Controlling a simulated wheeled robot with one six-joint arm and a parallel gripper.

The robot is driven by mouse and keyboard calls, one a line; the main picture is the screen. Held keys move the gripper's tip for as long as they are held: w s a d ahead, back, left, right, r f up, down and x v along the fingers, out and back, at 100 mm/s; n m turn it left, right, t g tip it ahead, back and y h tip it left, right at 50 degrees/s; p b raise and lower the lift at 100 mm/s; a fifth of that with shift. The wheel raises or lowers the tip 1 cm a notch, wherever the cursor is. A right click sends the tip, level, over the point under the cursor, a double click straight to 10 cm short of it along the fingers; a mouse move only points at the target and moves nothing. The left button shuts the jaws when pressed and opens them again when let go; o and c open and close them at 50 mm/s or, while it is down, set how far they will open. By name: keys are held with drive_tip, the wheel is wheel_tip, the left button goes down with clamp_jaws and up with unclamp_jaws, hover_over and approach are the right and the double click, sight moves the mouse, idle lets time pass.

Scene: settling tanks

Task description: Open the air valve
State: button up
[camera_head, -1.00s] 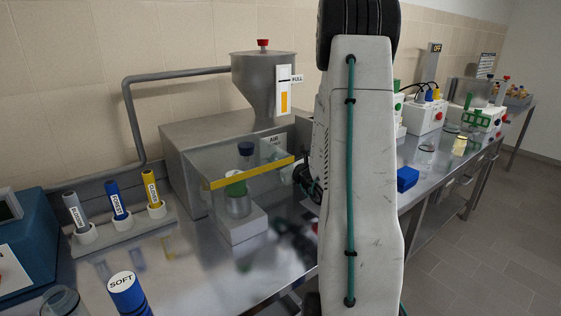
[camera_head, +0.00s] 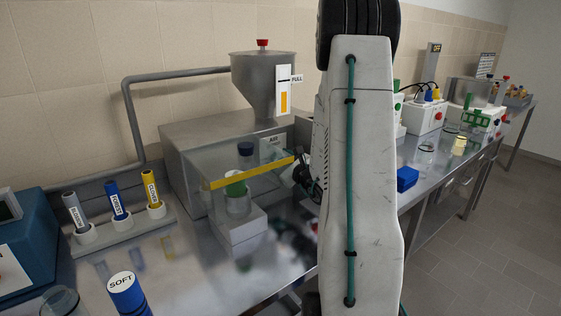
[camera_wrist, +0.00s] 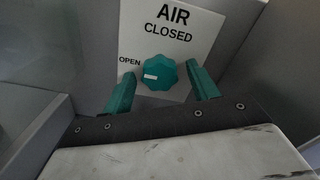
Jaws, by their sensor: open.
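The air valve is a teal scalloped knob (camera_wrist: 159,72) with a white mark on its left part, on a white plate (camera_wrist: 172,18) reading AIR, CLOSED at the top and OPEN at the left. The white mark points left, towards OPEN. My gripper (camera_wrist: 161,80) is open, its two teal fingertips on either side of the knob in the wrist view. In the head view the AIR plate (camera_head: 271,142) shows in part on the machine, and my arm hides the knob.
A clear guard with a yellow edge (camera_head: 250,173) stands left of my gripper, over a jar with a green band (camera_head: 236,186). A steel hopper (camera_head: 262,82) rises above. A blue block (camera_head: 407,179) lies to the right on the bench.

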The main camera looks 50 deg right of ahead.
drive_tip(key=v, duration=0.7)
drive_tip(key=shift+s, duration=0.4)
drive_tip(key=shift+a, duration=0.1)
